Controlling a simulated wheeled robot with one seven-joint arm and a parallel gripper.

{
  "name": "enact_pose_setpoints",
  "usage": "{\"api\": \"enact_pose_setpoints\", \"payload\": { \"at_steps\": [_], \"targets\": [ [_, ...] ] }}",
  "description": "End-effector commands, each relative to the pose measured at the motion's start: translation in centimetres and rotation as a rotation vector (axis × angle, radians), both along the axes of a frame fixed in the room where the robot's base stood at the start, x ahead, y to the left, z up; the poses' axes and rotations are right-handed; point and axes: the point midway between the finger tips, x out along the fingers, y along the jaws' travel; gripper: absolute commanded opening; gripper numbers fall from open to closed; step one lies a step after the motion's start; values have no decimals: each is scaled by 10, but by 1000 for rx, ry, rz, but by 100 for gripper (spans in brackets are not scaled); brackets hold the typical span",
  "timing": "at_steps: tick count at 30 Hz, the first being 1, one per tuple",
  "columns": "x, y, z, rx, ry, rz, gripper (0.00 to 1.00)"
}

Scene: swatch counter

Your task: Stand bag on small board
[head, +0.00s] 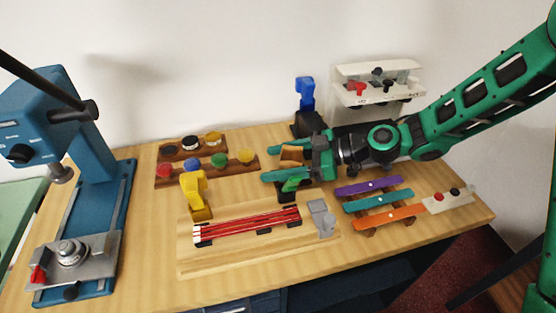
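A small tan-brown item (292,153), which looks like the bag, sits at the middle back of the counter. My gripper (290,159) reaches in from the right with its green fingers apart, one on the far side of this item and one on the near side. The fingers look open; I cannot tell whether either touches it. What lies under the item is hidden by the fingers. I cannot tell for certain which board is the small one.
A blue piece on a black block (306,124) stands behind my gripper. A white rack (378,88) is at the wall. Colored bars (377,204) lie front right. A large pale board (250,255) carries a yellow piece (195,195) and red rods. A blue press (95,150) stands left.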

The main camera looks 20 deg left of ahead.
Motion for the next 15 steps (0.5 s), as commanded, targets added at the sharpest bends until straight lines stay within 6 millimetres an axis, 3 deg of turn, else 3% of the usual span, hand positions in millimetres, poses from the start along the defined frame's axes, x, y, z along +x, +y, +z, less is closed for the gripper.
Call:
{"api": "enact_pose_setpoints", "payload": {
  "at_steps": [9, 15],
  "targets": [
    [1, -2, 2, 0, 0, -1, 65],
    [6, -26, 11, 0, -1, -5, 65]
  ]
}}
